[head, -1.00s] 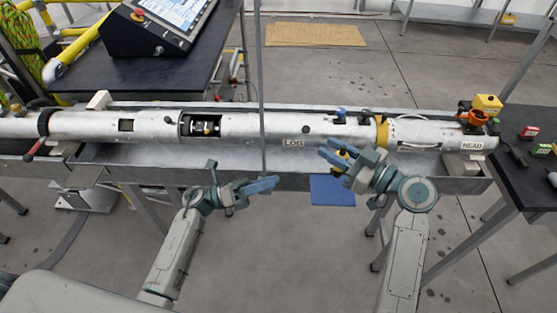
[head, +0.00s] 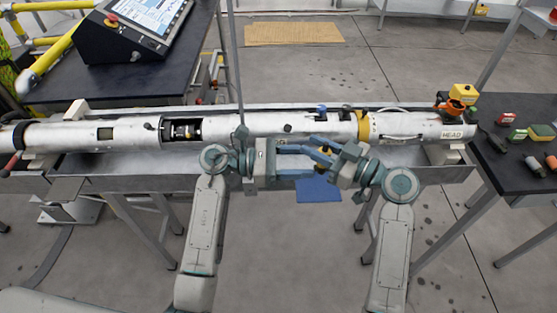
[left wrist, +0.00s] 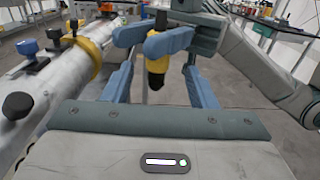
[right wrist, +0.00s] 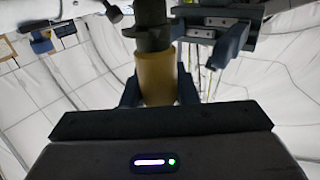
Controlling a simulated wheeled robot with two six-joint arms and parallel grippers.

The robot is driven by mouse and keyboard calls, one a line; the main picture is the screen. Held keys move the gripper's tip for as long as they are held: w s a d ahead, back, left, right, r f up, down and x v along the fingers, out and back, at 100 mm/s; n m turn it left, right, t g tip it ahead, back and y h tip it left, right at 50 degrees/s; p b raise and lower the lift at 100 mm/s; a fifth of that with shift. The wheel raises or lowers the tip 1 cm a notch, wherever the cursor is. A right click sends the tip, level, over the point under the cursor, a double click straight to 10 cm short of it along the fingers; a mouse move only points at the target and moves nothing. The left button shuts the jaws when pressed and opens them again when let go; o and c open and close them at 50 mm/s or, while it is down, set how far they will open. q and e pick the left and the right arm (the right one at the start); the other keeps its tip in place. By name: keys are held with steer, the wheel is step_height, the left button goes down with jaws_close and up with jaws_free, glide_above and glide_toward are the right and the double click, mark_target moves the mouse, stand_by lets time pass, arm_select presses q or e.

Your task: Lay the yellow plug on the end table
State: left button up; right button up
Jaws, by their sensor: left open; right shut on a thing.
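The yellow plug (left wrist: 158,62) is held in my right gripper (head: 324,157), in front of the long silver tube. In the right wrist view the plug's yellow body (right wrist: 156,78) sits between the fingers, with a dark part toward the top. My left gripper (head: 308,160) is open and faces the right one. In the left wrist view its blue fingers stand on either side of the plug, with no clear contact; the right fingers cross above. In the head view the fingers hide most of the plug. A dark table (head: 504,172), likely the end table, stands at the far right.
The tube (head: 270,124) lies along a metal trough behind the grippers. The right table carries several small red, green, grey and orange pieces. A yellow and orange fitting (head: 461,100) stands at the tube's HEAD end. A console (head: 140,28) sits on the left table.

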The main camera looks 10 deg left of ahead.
arm_select(q)
steer(key=d, duration=0.3)
steer(key=shift+w+d, duration=0.2)
steer(key=shift+w, duration=0.05)
steer(key=c, duration=1.1)
arm_select(e)
steer(key=o, duration=1)
